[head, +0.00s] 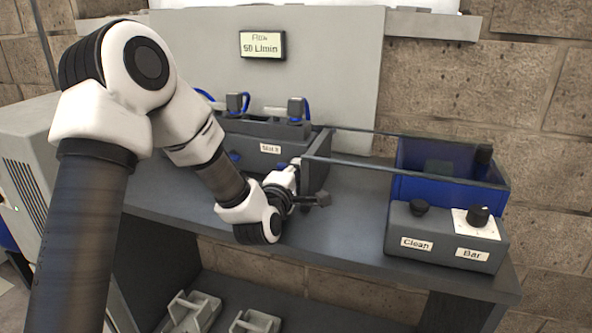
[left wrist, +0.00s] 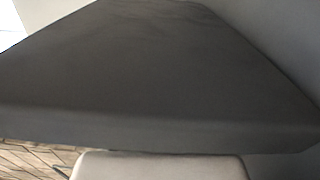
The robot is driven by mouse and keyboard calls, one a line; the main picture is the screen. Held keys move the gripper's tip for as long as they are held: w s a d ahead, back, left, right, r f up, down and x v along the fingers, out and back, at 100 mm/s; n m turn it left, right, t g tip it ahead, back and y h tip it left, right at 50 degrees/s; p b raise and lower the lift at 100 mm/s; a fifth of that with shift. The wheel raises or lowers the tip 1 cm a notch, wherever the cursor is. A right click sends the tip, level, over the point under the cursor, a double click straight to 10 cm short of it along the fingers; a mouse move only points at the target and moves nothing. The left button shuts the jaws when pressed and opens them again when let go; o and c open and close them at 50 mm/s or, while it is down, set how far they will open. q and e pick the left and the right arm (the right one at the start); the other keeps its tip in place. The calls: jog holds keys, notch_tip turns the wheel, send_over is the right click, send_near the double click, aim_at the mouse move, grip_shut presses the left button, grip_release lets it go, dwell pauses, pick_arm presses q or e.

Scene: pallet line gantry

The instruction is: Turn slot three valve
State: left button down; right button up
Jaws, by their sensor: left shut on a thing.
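A dark grey slot box (head: 317,172) stands on the bench, with a small label (head: 270,149) on its front that seems to read slot three. A small blue part (head: 235,157) shows on its front, left of the label. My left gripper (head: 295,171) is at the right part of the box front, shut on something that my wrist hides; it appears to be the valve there. The valve's shape and turn angle cannot be seen. My right gripper is not in view.
In front of the bin is a control box (head: 440,240) with knobs labelled Clean and Bar. A flow display (head: 262,44) hangs behind. The bench front (head: 340,225) is clear.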

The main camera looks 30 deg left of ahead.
pick_arm(q)
jog(key=shift+f+m, duration=0.2)
jog(key=shift+m, duration=0.4)
jog(key=c, duration=1.2)
grip_release()
jog(key=shift+d, duration=0.1)
jog(key=shift+r, duration=0.1)
jog(key=v, duration=0.7)
jog(key=shift+s, duration=0.3)
